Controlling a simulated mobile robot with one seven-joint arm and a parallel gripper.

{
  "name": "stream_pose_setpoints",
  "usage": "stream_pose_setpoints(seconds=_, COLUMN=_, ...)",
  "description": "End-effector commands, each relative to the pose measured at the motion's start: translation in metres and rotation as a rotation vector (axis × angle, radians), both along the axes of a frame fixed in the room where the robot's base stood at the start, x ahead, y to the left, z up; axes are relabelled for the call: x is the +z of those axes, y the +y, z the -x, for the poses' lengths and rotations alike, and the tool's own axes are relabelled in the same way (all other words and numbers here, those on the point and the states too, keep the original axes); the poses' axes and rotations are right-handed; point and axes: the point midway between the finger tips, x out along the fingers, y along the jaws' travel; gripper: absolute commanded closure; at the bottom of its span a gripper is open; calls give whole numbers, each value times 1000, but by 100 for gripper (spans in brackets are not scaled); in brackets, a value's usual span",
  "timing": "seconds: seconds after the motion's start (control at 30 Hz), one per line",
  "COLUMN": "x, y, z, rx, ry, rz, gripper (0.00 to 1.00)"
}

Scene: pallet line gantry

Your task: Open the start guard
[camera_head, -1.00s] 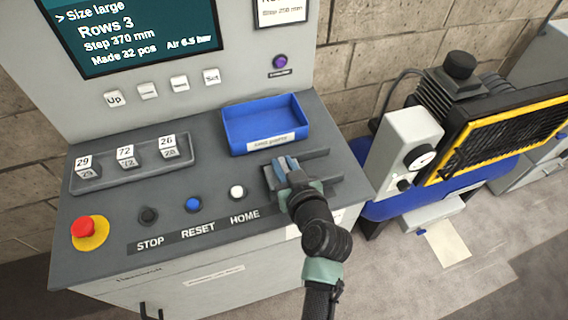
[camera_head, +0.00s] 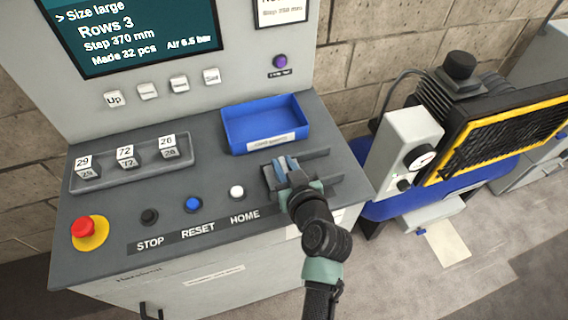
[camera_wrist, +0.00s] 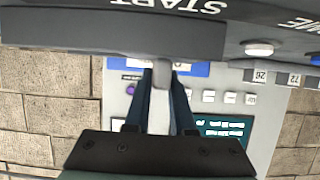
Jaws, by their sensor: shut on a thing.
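The start guard (camera_head: 338,184) is a dark grey piece at the right end of the console top, right of the HOME button (camera_head: 237,192). My gripper (camera_head: 283,166) is at its left part, and my arm covers some of it. In the wrist view the guard (camera_wrist: 90,35) is a wide dark bar below an upside-down START label. There my gripper (camera_wrist: 162,78) has its two blue-grey fingers shut on a small grey tab of the guard. The start button is not visible, and I cannot tell how far the guard is raised.
A blue tray (camera_head: 262,124) sits just behind the guard. The red emergency knob (camera_head: 88,227), STOP button (camera_head: 149,216) and RESET button (camera_head: 193,204) line the console front. A yellow-edged machine (camera_head: 500,130) stands at right.

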Motion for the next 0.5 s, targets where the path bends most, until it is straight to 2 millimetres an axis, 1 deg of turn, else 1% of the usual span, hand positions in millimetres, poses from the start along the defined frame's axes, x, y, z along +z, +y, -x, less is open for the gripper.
stream_pose_setpoints(seconds=0.13, x=-1, y=-1, z=0, rx=-1, ry=0, rz=0, gripper=100)
stream_pose_setpoints(seconds=0.23, x=-3, y=-8, z=-3, rx=-4, ry=-2, rz=0, gripper=100)
stream_pose_setpoints(seconds=0.5, x=-4, y=-54, z=-19, rx=-6, ry=-6, rz=1, gripper=100)
